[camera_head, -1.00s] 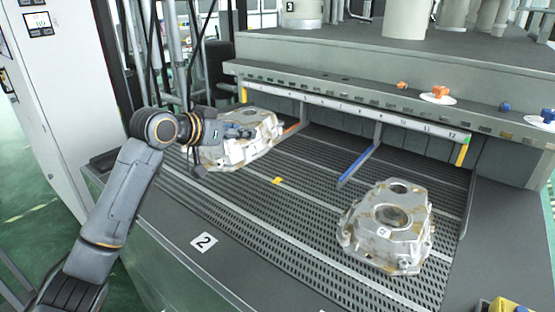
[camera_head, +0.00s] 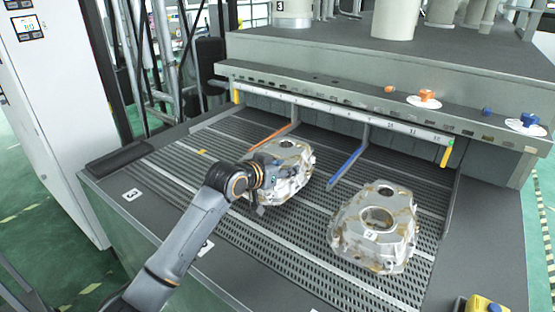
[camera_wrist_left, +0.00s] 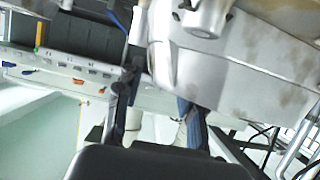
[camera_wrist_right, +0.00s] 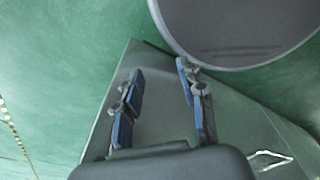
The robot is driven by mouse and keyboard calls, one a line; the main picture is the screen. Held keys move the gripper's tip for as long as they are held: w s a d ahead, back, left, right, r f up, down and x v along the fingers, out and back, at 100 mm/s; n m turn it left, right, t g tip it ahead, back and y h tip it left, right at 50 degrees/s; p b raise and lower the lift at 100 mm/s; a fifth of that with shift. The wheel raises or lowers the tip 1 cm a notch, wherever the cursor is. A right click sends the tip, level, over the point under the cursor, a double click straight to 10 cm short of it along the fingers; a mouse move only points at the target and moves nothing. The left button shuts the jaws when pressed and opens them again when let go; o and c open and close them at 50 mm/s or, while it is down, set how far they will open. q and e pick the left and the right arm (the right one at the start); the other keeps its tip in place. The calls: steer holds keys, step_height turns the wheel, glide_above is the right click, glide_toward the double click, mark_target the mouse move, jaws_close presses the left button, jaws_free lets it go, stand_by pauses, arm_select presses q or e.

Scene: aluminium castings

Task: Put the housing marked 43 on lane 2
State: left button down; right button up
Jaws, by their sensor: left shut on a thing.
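My left gripper (camera_head: 261,183) is shut on a grey, brown-stained cast housing (camera_head: 286,168), gripping its near left side. This housing is over the slotted deck between the orange and blue dividers; I cannot tell whether it touches the deck. Its marking is not visible. In the left wrist view the housing (camera_wrist_left: 235,75) fills the upper right, by the fingers. A second housing (camera_head: 392,246) stands on the deck to the right, with a small number label too small to read. The lane 2 plate (camera_head: 206,247) is partly hidden by my left arm. My right gripper (camera_wrist_right: 158,78) is open and empty.
The orange divider (camera_head: 271,137) and the blue divider (camera_head: 348,170) run from under the numbered bar (camera_head: 345,113). The deck's left part is clear. A yellow box (camera_head: 483,304) is at lower right.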

mark_target(284, 180)
arm_select(q)
steer(key=shift+d+f+p, duration=0.2)
steer(key=shift+f+p, duration=0.25)
steer(key=shift+f, duration=0.1)
steer(key=shift+d+f+p, duration=0.2)
steer(key=shift+f+p, duration=0.25)
steer(key=shift+f, duration=0.55)
steer(key=c, duration=1.3)
jaws_free()
steer(key=shift+a+f, duration=0.1)
steer(key=shift+f, duration=0.3)
steer(key=o, duration=0.5)
steer(key=shift+s, duration=0.15)
steer(key=shift+r, duration=0.1)
steer(key=shift+a, duration=0.1)
steer(key=shift+s+a+r, duration=0.15)
steer(key=shift+s, duration=0.1)
steer(key=b+v, duration=0.2)
steer(key=v, duration=0.9)
steer(key=shift+s+r, duration=0.1)
steer(key=shift+s, duration=0.05)
